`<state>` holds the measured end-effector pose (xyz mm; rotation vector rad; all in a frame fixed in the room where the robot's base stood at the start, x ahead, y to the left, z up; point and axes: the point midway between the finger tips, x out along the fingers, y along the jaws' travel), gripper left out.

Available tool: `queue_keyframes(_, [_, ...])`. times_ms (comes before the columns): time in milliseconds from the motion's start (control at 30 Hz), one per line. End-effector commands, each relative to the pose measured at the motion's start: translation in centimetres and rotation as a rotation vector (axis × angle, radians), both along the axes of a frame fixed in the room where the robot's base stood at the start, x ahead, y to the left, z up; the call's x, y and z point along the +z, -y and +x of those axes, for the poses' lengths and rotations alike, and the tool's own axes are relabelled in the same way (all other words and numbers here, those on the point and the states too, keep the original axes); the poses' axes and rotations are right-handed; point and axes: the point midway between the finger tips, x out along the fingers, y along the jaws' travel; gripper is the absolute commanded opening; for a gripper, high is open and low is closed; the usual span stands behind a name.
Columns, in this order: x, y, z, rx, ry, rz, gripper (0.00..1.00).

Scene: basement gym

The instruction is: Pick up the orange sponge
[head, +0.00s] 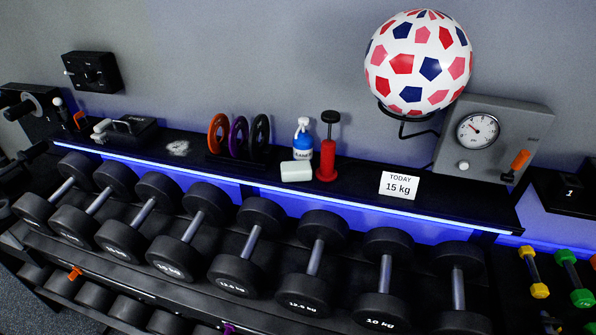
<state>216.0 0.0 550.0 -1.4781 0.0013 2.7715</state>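I see no clearly recognisable orange sponge in the head view. A pale, off-white block (296,171) lies on the black shelf (345,187), in front of a blue-and-white bottle (303,140); it is not orange. Orange items in view are a disc (218,135) standing in a rack, a small piece (80,120) at the shelf's left end, a lever (520,160) on the gauge box and a small piece (75,273) on the lower dumbbell rack. My gripper is not in view.
Several black dumbbells (251,246) fill the rack in front of the shelf. A red pump (328,150) stands right of the block. A patterned ball (418,63) rests on a wall holder. A "15 kg" card (399,186) and gauge box (505,115) are to the right.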

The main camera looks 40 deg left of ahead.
Motion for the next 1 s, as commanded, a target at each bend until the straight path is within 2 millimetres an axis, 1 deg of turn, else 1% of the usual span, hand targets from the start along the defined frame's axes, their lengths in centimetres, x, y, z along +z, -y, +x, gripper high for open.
queue_keyframes(333, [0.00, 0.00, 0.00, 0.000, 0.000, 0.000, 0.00])
queue_keyframes(367, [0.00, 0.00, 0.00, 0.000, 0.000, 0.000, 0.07])
queue_keyframes(400, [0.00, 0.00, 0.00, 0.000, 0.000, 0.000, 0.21])
queue_keyframes(467, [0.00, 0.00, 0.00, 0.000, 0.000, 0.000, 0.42])
queue_keyframes(500, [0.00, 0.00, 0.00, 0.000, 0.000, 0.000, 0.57])
queue_keyframes(567, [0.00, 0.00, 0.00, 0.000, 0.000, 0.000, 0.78])
queue_keyframes(600, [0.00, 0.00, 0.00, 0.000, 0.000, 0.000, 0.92])
queue_keyframes(633, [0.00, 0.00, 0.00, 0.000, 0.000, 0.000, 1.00])
queue_keyframes(1000, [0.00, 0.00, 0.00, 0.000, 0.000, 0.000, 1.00])
